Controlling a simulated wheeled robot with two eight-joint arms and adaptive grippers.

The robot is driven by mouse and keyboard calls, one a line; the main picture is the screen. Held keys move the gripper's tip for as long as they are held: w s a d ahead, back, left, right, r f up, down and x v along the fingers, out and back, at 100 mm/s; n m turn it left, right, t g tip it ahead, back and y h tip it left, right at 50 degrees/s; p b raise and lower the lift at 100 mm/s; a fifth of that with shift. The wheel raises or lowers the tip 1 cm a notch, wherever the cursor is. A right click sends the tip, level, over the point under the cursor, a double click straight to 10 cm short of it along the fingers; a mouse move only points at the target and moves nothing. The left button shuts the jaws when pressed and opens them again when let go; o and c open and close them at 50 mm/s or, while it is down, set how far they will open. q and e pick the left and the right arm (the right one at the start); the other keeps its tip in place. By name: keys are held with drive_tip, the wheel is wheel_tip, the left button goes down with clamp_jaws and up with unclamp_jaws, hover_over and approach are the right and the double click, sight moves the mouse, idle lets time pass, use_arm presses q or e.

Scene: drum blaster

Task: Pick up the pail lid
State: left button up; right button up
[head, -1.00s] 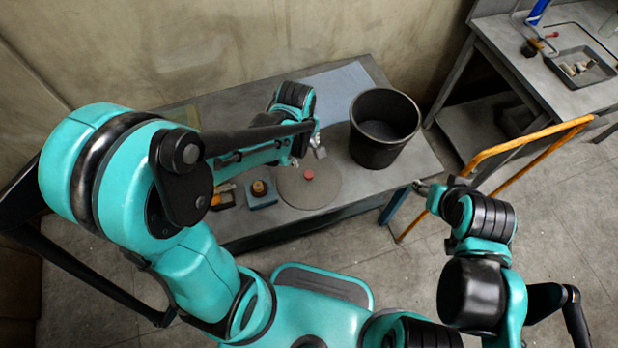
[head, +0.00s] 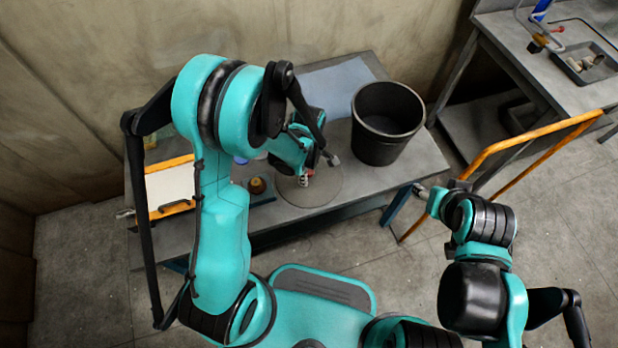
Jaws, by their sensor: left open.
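The pail lid (head: 324,193) is a flat grey disc lying on the grey workbench, with a small red knob (head: 309,172) at its middle. My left gripper (head: 308,178) is over the lid, right at the knob, and its jaws are open. The gripper partly hides the knob, and I cannot tell whether the fingers touch it. The black pail (head: 385,150) stands upright and open on the bench to the right of the lid. My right gripper (head: 419,188) is off the bench's front right corner, small and partly turned away; its jaws are unclear.
A small brown round item on a blue block (head: 258,187) sits left of the lid. A blue-grey sheet (head: 340,88) lies at the back. An orange-framed panel (head: 530,140) stands right of the bench. A second table (head: 545,75) with a tray is at upper right.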

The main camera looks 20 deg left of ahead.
use_arm(q)
drive_tip(key=shift+s, duration=0.1)
clamp_jaws()
